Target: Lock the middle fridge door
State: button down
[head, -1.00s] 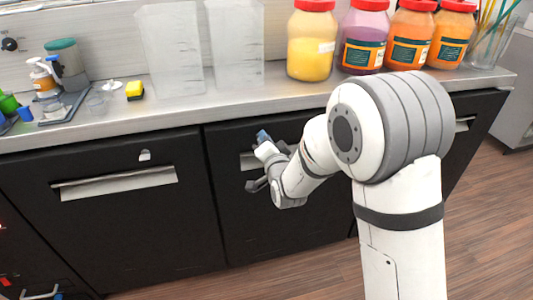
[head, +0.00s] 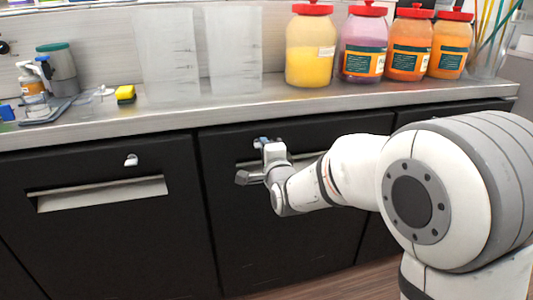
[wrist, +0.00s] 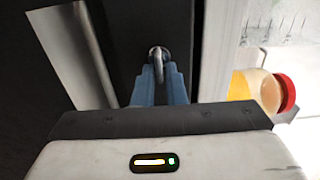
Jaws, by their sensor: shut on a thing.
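The middle fridge door (head: 262,235) is black and closed, flush under the counter. Its silver recessed handle (head: 306,160) is partly covered by my arm, and also shows in the wrist view (wrist: 75,50). My gripper (head: 262,143) is at the upper part of this door, just above the handle. In the wrist view my blue fingertips (wrist: 160,85) are shut on the small silver lock key (wrist: 158,54) on the door. The key's outer part is between the fingers. In the head view the gripper hides the key.
The left fridge door (head: 100,230) is closed, with its own small silver key (head: 131,160) above its handle. The space before the left door is clear.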

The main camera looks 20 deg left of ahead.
dwell(0.5)
jog(key=c, duration=1.6)
grip_release()
jog(key=v, duration=0.7)
jog(key=shift+s+d+p, duration=0.2)
jog(key=shift+s+p, duration=0.15)
jog(key=shift+p, duration=0.05)
